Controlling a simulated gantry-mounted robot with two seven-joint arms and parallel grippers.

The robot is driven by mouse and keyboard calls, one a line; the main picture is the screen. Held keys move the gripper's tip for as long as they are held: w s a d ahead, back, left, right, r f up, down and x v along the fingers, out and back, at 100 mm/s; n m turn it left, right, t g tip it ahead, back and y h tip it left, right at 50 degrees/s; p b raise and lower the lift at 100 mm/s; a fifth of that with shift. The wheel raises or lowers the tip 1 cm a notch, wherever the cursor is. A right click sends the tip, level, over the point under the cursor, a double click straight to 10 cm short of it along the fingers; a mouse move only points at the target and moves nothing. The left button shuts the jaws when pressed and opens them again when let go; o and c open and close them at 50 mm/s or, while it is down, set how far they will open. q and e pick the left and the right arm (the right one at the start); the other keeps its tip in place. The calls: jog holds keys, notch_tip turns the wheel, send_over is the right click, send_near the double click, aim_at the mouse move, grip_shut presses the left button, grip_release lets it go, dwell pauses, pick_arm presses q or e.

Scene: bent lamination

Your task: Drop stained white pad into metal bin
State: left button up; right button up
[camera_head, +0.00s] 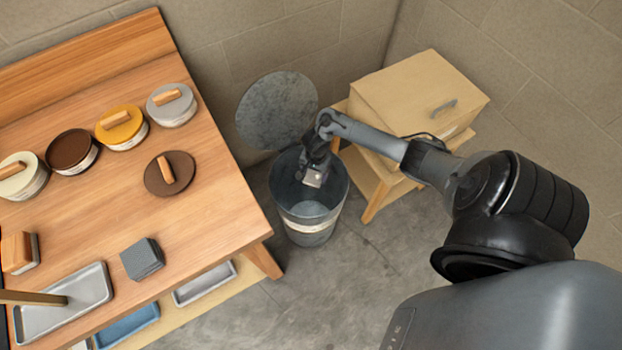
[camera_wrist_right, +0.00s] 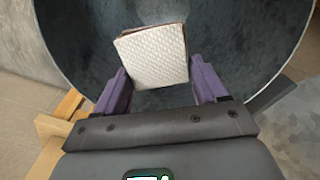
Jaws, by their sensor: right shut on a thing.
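The metal bin (camera_head: 308,222) stands open on the floor between the bench and a wooden stand. Its round lid (camera_head: 276,110) is raised behind it. My right gripper (camera_head: 314,172) reaches down into the bin's mouth and is shut on the white pad (camera_head: 313,180). In the right wrist view the pad (camera_wrist_right: 158,58) shows a textured white face and a brownish edge. It sits between the purple fingers of the gripper (camera_wrist_right: 162,80), with the bin's dark interior (camera_wrist_right: 225,35) beyond it. Any stain on the pad's hidden face cannot be seen. My left gripper is not in view.
A wooden bench (camera_head: 215,215) at left holds several round tins, one with its lid (camera_head: 170,173) off, a grey pad stack (camera_head: 142,259) and a metal tray (camera_head: 65,303). A pale box (camera_head: 420,90) stands right of the bin. The floor in front is clear.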

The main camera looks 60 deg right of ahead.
jog(key=o, duration=1)
notch_tip(320, 180, up, 11)
jog(key=p, duration=0.7)
jog(key=shift+f, duration=0.1)
